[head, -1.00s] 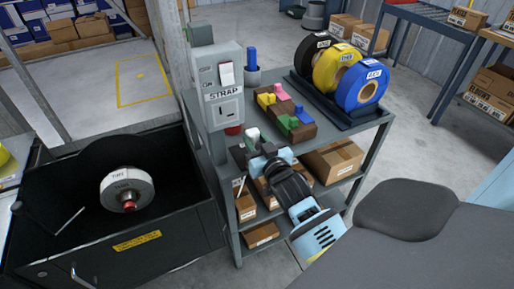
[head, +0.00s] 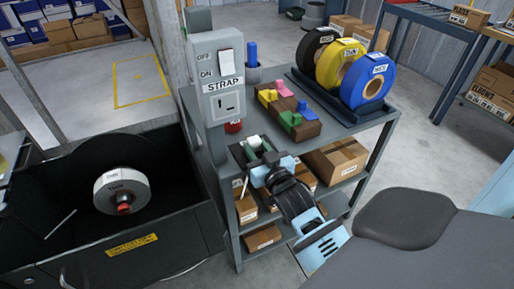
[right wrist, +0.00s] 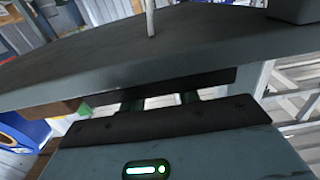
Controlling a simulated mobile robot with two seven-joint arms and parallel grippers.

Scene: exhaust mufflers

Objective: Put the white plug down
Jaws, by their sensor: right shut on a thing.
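The white plug (head: 256,141) shows as a small pale piece between the green-tipped fingers of my right gripper (head: 258,147). The gripper is shut on it at the near left edge of the grey shelf's top (head: 217,157). Whether the plug touches the shelf top is unclear. In the right wrist view the fingers are partly hidden by a dark shelf edge, and the plug cannot be made out for sure. My left gripper is not in view.
A brown block with coloured plugs (head: 290,119) stands just behind the gripper. A grey STRAP switch box (head: 221,95), a red item (head: 233,127) and a blue marker in a cup (head: 252,62) are nearby. Tape rolls (head: 366,80) stand at the back right.

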